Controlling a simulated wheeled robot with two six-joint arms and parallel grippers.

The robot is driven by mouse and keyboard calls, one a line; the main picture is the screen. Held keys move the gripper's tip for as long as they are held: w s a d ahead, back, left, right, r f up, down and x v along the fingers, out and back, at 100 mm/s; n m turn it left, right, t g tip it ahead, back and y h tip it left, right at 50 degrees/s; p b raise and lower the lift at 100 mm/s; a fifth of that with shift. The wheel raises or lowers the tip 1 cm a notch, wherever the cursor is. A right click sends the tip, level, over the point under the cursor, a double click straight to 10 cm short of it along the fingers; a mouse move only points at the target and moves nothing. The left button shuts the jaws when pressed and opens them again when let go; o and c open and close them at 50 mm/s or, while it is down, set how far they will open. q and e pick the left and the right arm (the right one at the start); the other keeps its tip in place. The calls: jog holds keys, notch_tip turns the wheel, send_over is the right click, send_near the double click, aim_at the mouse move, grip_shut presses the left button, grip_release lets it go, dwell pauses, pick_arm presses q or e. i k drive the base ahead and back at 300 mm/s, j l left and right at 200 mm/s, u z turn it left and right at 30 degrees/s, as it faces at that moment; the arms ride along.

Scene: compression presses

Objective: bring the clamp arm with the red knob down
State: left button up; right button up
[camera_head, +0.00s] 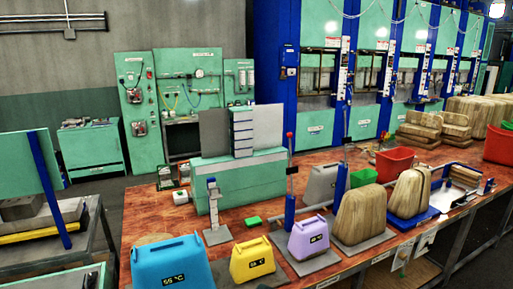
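The clamp arm (291,165) stands upright on the red-brown table (150,225), with a small red knob (290,134) at its top end. It rises from a blue clamp post (290,212) behind a purple block (309,238) with a display, which sits on a grey plate. A second upright arm (345,128) rises above another blue post (341,183) to the right, by a wooden block (360,214); its knob is too small to make out. Neither of my grippers is in view.
A blue block (172,263) and a yellow block (252,260) stand front left. A white stand (214,212) is left of the clamp; a green block (253,221) lies near it. Red bins (394,163) and wooden blocks (410,192) are right. Tall blue-green presses (320,125) stand behind.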

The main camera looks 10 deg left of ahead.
aim_at(293, 169)
jog(key=i+j+u, duration=0.1)
jog(key=i+u, duration=0.35)
jog(key=i+l+u, duration=0.1)
jog(key=i+u, duration=0.35)
jog(key=i, duration=0.1)
